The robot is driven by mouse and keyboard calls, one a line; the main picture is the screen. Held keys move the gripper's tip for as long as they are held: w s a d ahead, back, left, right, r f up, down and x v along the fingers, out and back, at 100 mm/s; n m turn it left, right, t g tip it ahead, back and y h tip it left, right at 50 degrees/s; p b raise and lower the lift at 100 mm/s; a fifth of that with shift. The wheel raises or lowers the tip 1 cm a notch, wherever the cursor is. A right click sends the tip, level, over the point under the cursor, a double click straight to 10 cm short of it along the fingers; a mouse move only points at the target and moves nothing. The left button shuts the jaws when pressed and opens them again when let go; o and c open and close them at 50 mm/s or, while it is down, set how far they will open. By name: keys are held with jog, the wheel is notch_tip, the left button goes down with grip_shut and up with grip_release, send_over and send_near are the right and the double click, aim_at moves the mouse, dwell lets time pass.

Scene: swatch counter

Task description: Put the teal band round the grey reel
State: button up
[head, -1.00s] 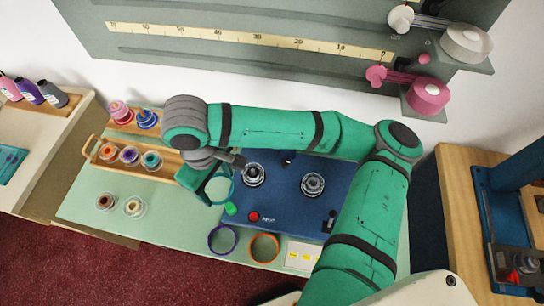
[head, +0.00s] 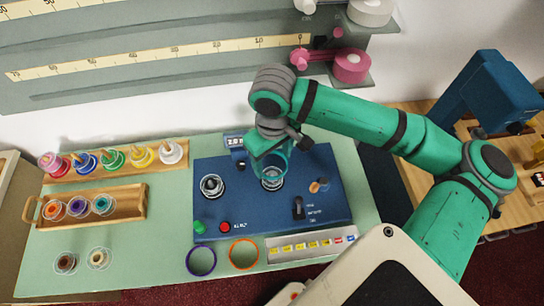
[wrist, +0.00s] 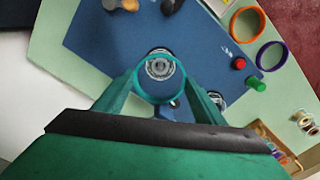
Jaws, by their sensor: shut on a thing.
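My gripper (head: 268,150) is shut on the teal band (head: 277,162), a thin ring held level between the fingertips. It is over the right one of two grey reels (head: 272,183) on the blue deck. In the wrist view the teal band (wrist: 161,102) frames that grey reel (wrist: 159,67), a stepped round piece with a light rim. The band seems to be above the reel or at its top; I cannot tell whether it touches or surrounds it. The other grey reel (head: 211,186) stands free to the left.
A purple band (head: 201,274) and an orange band (head: 243,267) lie before the blue deck (head: 245,212). A black lever (head: 298,208) and an orange-tipped knob (head: 320,185) stand right of the band. A wooden tray (head: 128,203) holding spools is at left.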

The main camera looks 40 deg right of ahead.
aim_at(272, 174)
jog(key=shift+f, duration=3)
jog(key=shift+f, duration=0.8)
jog(key=o, duration=1.1)
jog(key=shift+r, duration=0.1)
jog(key=shift+r, duration=3.45)
